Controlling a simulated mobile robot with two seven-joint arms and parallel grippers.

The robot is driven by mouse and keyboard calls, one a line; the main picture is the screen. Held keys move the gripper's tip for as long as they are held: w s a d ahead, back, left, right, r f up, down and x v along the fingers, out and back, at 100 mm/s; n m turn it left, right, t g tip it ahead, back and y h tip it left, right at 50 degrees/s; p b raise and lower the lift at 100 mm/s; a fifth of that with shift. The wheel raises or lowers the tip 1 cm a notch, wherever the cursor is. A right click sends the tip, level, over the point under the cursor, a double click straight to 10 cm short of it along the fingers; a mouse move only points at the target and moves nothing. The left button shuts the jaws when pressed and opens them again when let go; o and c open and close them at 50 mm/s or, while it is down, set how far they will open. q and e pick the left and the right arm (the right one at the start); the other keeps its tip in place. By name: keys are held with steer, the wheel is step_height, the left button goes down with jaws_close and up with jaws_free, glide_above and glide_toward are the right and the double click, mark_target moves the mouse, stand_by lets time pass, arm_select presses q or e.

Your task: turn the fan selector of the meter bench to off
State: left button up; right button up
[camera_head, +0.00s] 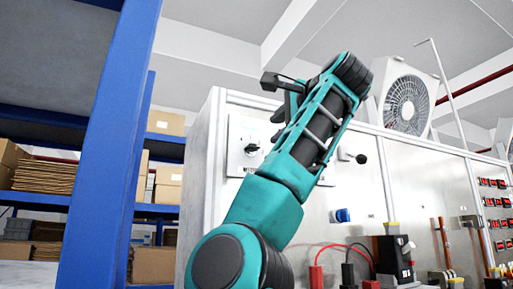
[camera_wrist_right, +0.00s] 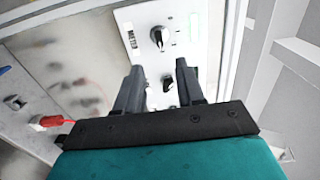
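A pale control plate (camera_head: 238,130) on the bench front carries a dark rotary knob (camera_head: 251,149). In the right wrist view the plate shows a black pointer knob on a round dial (camera_wrist_right: 158,37) and a smaller dark knob (camera_wrist_right: 168,82) below it. I cannot read which one is the fan selector. My right gripper (camera_head: 274,98) is in front of the plate; in the wrist view its two fingers (camera_wrist_right: 158,85) are apart, with the smaller knob showing between them. Contact cannot be told. My left gripper is not in view.
A white box fan (camera_head: 405,104) stands on top of the meter bench (camera_head: 415,185). Red and black leads (camera_head: 345,250), terminals and a blue knob (camera_head: 342,215) are lower on the bench. Blue shelving (camera_head: 110,150) with cardboard boxes stands at the left.

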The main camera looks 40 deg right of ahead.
mark_target(255, 146)
steer(key=p+x, duration=0.3)
steer(key=x, duration=0.7)
steer(key=shift+w+d, duration=0.15)
steer(key=shift+w, duration=0.2)
steer(key=shift+w+d, duration=0.2)
steer(key=shift+w, duration=0.4)
steer(key=shift+c, duration=0.4)
steer(key=c, duration=0.6)
steer(key=shift+f, duration=0.1)
jaws_close()
